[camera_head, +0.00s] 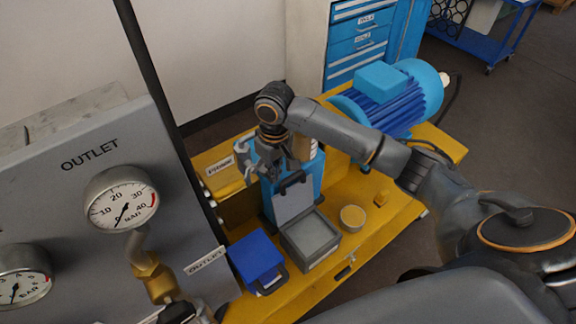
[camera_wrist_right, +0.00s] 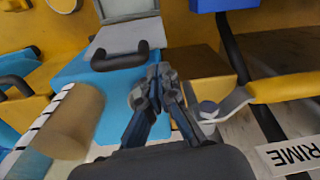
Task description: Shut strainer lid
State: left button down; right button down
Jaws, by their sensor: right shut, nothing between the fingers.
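The strainer is a grey open-topped box (camera_head: 310,243) on the yellow base. Its grey lid (camera_head: 294,204) stands open, raised at the back edge of the box in front of a blue housing. A black handle (camera_head: 292,182) is on the lid. The lid (camera_wrist_right: 118,36) and its handle (camera_wrist_right: 120,57) also show at the upper left in the right wrist view. My right gripper (camera_head: 258,160) is above and behind the raised lid, apart from the handle. In the right wrist view its fingers (camera_wrist_right: 160,78) are together and empty. My left gripper is not in view.
A blue box with a black handle (camera_head: 257,259) stands left of the strainer. A blue motor (camera_head: 395,98) is behind my right arm. A gauge panel (camera_head: 85,190) fills the left.

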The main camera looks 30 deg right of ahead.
notch_tip(320, 180, up, 6)
jog(key=m, duration=0.2)
send_over(288, 175)
jog(key=shift+g+h, duration=0.3)
notch_tip(288, 175, down, 9)
jog(key=p, duration=0.2)
jog(key=shift+p, duration=0.35)
jog(key=shift+f, duration=0.4)
